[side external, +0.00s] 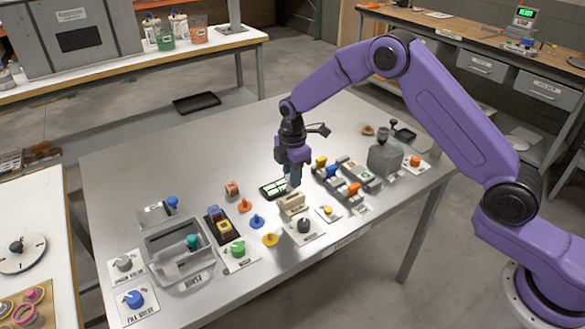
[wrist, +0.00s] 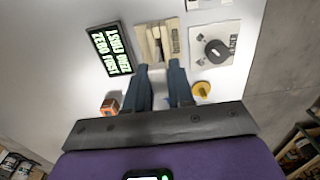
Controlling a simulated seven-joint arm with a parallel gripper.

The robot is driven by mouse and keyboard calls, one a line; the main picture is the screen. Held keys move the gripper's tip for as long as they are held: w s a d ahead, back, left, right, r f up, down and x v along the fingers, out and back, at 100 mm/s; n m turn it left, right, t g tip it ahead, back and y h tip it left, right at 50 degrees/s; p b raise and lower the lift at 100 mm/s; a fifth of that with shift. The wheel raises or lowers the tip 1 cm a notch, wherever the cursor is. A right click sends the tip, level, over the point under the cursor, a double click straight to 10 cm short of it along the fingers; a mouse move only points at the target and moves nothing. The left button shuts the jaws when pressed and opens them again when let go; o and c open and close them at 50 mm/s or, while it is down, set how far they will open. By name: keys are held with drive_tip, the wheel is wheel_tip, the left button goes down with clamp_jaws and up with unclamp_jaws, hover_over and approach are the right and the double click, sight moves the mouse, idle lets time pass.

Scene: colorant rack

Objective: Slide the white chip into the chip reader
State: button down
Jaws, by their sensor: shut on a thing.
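My gripper (side external: 293,185) points down just above a beige slotted block (side external: 291,204), which looks like the chip reader. In the wrist view the two dark fingers (wrist: 161,66) come close together at the near edge of this block (wrist: 143,45). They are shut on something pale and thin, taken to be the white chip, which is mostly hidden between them. I cannot tell whether it touches the block. A black display with green text (wrist: 109,52) lies left of the block; it also shows in the side view (side external: 271,188).
A plate with a dark round knob (side external: 304,226) stands close in front of the block. A row of colored-knob devices (side external: 345,183) stands to the right.

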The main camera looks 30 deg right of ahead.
drive_tip(key=shift+f, duration=0.65)
drive_tip(key=shift+f, duration=1.7)
idle(1.1)
drive_tip(key=c, duration=0.9)
unclamp_jaws()
wheel_tip(320, 180, up, 17)
drive_tip(key=shift+r, duration=0.15)
drive_tip(key=shift+s, duration=0.1)
